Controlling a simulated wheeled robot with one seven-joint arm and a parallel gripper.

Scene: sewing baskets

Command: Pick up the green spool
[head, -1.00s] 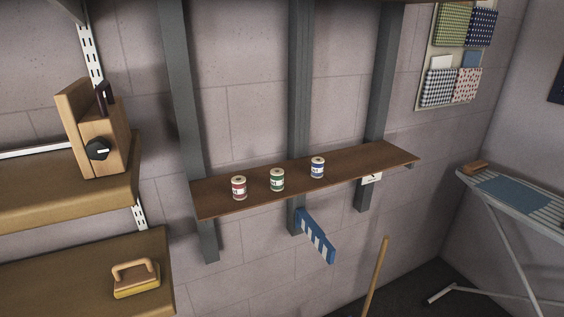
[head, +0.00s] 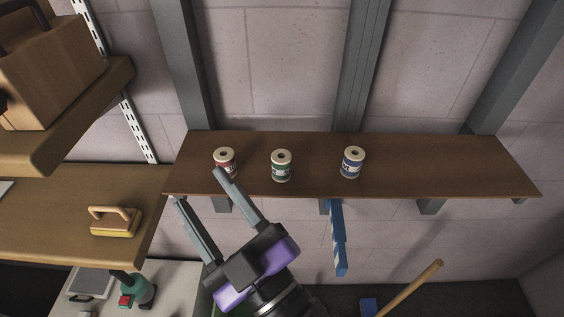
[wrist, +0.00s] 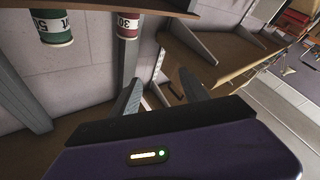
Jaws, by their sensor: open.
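The green spool (head: 281,166) stands upright on a brown wall shelf (head: 430,165), between a red spool (head: 225,160) on its left and a blue spool (head: 352,162) on its right. My gripper (head: 200,188) is open and empty, in front of the shelf's left part. Its right fingertip overlaps the red spool's lower edge in the head view; I cannot tell if they touch. The green spool is to the right of both fingers. In the wrist view, the green spool (wrist: 54,27) is at the top left and the red spool (wrist: 127,25) is beside it, both beyond the fingers (wrist: 161,92).
A blue striped piece (head: 338,238) hangs below the shelf's middle. Grey uprights (head: 362,70) stand behind the shelf. On the left are wooden shelves with an iron-like block (head: 115,222) and a wooden box (head: 45,75). The shelf's right part is bare.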

